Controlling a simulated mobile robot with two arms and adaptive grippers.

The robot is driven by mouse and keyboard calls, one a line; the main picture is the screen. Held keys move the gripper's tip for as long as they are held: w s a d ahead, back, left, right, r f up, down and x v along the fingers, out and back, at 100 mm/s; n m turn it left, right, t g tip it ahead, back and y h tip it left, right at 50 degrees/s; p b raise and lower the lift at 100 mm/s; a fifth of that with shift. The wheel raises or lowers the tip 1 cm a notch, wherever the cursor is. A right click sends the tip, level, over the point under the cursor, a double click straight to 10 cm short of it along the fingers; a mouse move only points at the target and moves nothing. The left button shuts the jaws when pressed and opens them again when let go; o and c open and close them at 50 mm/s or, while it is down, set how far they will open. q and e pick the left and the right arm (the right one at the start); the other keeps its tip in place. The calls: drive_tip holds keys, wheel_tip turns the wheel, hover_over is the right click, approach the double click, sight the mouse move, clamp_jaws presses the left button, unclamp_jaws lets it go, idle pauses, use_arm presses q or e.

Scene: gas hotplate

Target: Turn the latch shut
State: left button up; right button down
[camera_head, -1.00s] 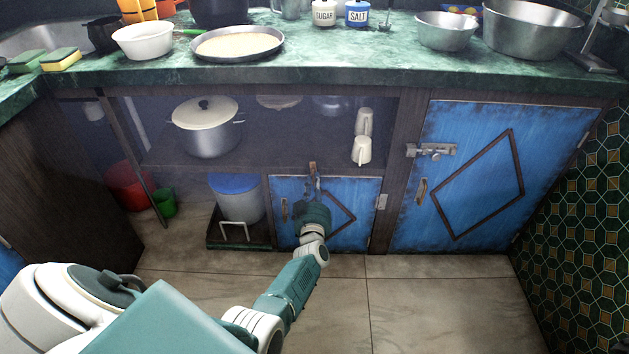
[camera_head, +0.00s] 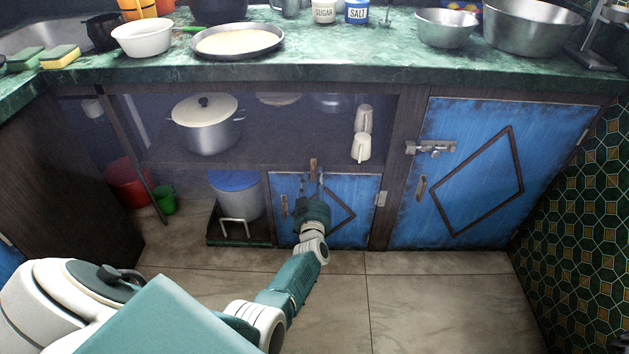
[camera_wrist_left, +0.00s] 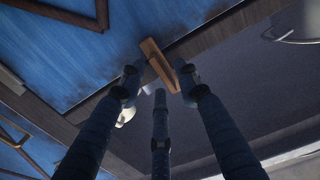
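The latch (camera_head: 313,168) is a small wooden bar at the top edge of the low blue cabinet door (camera_head: 345,190). It stands about upright in the head view, across the gap between door and frame. My left gripper (camera_head: 315,184) is just below and in front of it, fingers pointing up. In the left wrist view the latch (camera_wrist_left: 157,62) shows tilted between the spread fingertips of my left gripper (camera_wrist_left: 160,78). The fingers are apart; whether one touches the latch I cannot tell. The low door looks closed. My right gripper is not in view.
A larger blue door (camera_head: 480,200) with a metal bolt (camera_head: 432,148) is to the right. A blue-lidded bin (camera_head: 237,197) stands left of the low door. The floor in front is clear.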

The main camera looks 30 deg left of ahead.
use_arm(q)
drive_tip(key=v, duration=0.7)
drive_tip(key=shift+s+d, duration=0.15)
drive_tip(key=shift+s, duration=0.05)
idle(0.5)
